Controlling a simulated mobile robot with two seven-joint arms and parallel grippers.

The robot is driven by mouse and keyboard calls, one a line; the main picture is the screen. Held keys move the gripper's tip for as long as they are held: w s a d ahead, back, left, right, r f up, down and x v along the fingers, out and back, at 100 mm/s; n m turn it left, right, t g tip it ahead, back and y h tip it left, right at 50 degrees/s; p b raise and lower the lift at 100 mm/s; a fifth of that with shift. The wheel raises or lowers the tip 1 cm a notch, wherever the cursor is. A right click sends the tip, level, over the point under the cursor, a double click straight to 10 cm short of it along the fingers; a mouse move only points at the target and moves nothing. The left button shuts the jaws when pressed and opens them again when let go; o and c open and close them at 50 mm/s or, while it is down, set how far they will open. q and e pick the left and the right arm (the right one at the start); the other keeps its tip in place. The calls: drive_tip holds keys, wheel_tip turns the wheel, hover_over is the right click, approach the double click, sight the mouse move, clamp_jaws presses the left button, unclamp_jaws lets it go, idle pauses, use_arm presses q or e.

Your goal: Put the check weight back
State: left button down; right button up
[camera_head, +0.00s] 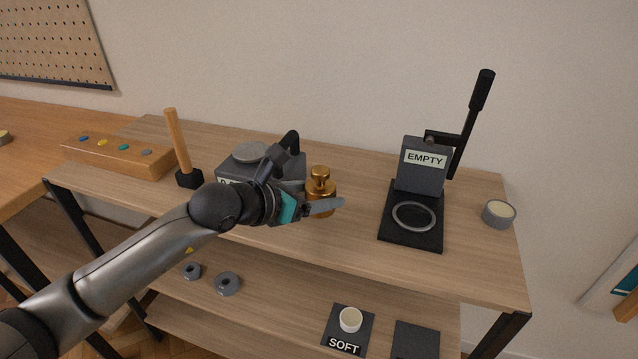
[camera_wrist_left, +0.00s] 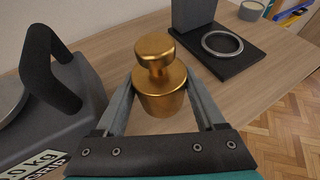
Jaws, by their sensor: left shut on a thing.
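A brass check weight (camera_head: 320,182) with a knob on top is upright between the fingers of my left gripper (camera_head: 324,207). In the left wrist view the weight (camera_wrist_left: 159,78) sits between the two fingertips, and the gripper is shut on it. It is over the wooden bench top; I cannot tell whether its base touches the wood. A grey scale (camera_head: 232,172) with a round pan (camera_head: 251,152) and a black handle stands just left of the weight, partly hidden by my left arm. Its label (camera_wrist_left: 38,168) is partly cut off in the left wrist view. My right gripper is not in view.
A press marked EMPTY (camera_head: 425,160) with a ring on its black base stands right. A round tin (camera_head: 498,214) is near the right edge. A mallet (camera_head: 180,150) and a wooden block with coloured dots (camera_head: 118,156) are left. The lower shelf holds a SOFT mat (camera_head: 365,322) with a white cup.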

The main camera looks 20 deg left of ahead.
use_arm(q)
drive_tip(key=shift+f+b, duration=0.3)
drive_tip(key=shift+f, duration=1.3)
drive_tip(key=shift+f, duration=0.1)
drive_tip(key=shift+c, duration=1.9)
unclamp_jaws()
drive_tip(key=shift+f, duration=0.3)
drive_tip(key=o, duration=0.4)
drive_tip(key=shift+r, duration=0.15)
drive_tip(key=shift+s+a, duration=0.1)
drive_tip(key=shift+s, duration=0.1)
drive_tip(key=p+v, duration=0.1)
drive_tip(key=v, duration=0.8)
drive_tip(key=shift+r, duration=0.1)
drive_tip(key=shift+v, duration=1.3)
